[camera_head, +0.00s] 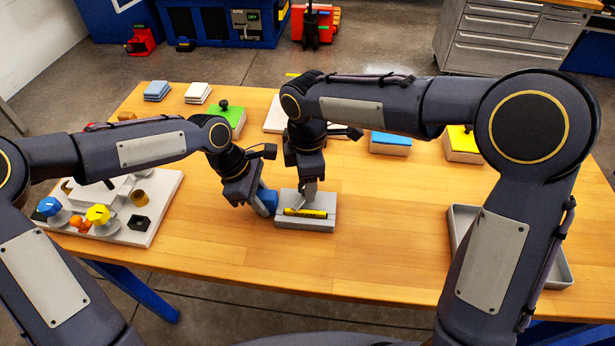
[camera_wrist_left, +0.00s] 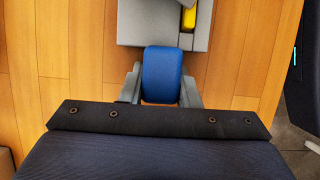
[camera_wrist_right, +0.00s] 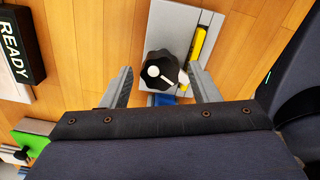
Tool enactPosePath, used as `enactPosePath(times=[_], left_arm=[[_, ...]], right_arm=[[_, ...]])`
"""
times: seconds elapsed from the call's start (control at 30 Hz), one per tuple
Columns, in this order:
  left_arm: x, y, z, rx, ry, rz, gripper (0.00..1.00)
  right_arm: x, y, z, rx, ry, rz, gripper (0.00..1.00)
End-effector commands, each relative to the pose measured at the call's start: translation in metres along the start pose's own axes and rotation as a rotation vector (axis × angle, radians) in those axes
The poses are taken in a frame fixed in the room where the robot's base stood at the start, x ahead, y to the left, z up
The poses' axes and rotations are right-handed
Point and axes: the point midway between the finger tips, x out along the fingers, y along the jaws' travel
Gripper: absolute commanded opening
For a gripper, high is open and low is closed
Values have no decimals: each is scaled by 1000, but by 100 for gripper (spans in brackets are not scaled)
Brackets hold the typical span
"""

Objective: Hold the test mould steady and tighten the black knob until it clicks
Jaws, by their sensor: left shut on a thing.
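The test mould (camera_head: 322,225) is a grey block lying flat on the wooden table, with a yellow strip on top and a blue handle (camera_head: 267,200) on its left side. My left gripper (camera_wrist_left: 162,88) is shut on the blue handle (camera_wrist_left: 162,72), a finger on each side. The black knob (camera_wrist_right: 160,70) has a white pointer and sits on top of the mould in the right wrist view. My right gripper (camera_wrist_right: 160,85) is open, its fingers either side of the knob with gaps showing. In the head view my right gripper (camera_head: 310,190) hides the knob.
A white panel (camera_head: 165,190) with blue and yellow knobs lies at left. Green (camera_head: 236,118), blue (camera_head: 390,143) and yellow (camera_head: 463,148) topped blocks stand along the back. A grey tray (camera_head: 562,268) is at right. The table right of the mould is clear. A READY sign (camera_wrist_right: 20,45) shows.

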Motion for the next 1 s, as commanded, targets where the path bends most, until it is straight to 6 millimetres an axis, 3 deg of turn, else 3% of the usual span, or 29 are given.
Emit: enactPosePath(times=[0.37,0.8,1.0], left_arm=[[0,0,0,1,0,0,0],[0,0,0,1,-1,1,0],[0,0,0,1,-1,1,0]], right_arm=[[-6,0,0,0,0,1,57],[-90,1,0,-1,1,3,57],[-115,0,0,0,0,1,57]])
